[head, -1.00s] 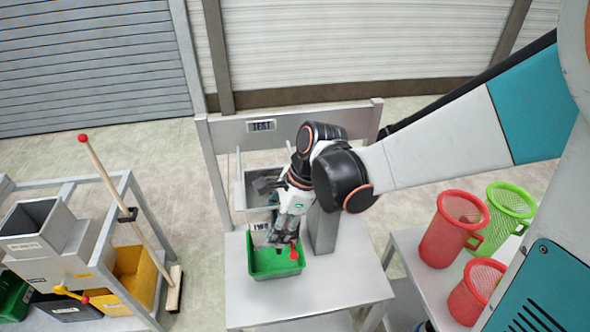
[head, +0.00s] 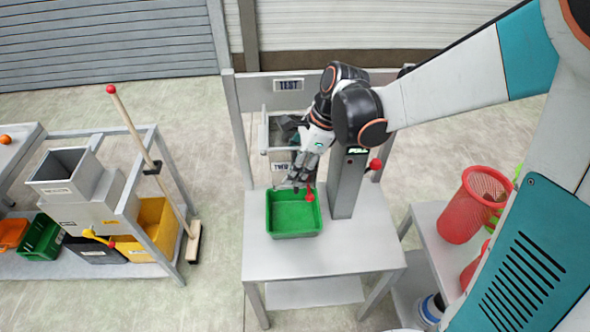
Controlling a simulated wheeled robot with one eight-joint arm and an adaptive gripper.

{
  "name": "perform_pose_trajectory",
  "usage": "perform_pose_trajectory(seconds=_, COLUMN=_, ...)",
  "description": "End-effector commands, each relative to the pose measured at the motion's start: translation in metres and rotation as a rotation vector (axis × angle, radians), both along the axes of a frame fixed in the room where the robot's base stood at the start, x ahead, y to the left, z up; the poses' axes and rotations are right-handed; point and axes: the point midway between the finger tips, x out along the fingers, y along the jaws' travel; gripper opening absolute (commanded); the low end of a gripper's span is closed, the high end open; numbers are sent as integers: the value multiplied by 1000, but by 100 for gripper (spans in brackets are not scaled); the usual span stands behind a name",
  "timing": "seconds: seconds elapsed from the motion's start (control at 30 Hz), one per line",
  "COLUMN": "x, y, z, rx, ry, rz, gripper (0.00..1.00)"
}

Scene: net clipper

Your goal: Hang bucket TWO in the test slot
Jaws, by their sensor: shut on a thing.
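Bucket TWO (head: 281,167) is a grey open-topped box with a TWO label on its front, and it holds dark lumps. It is below the TEST sign (head: 289,85) on the frame's crossbar, behind the green tray (head: 294,234). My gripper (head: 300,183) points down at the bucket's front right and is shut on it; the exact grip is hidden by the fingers. A red knob (head: 310,195) shows just below the fingers, over the tray's back. Whether the bucket hangs on slot supports is hidden by my arm.
A grey post (head: 347,185) with a lit FULL display stands right of the tray on the grey table (head: 365,250). Red mesh baskets (head: 468,205) are on the right table. A left rack (head: 130,225) holds bins and a leaning red-tipped stick (head: 140,140).

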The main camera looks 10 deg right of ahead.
Motion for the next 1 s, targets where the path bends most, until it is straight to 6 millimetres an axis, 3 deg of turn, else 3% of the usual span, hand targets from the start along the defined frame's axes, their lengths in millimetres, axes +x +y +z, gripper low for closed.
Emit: perform_pose_trajectory(seconds=1.0, x=58, y=-2, z=0, rx=0, ry=0, rz=0, gripper=9)
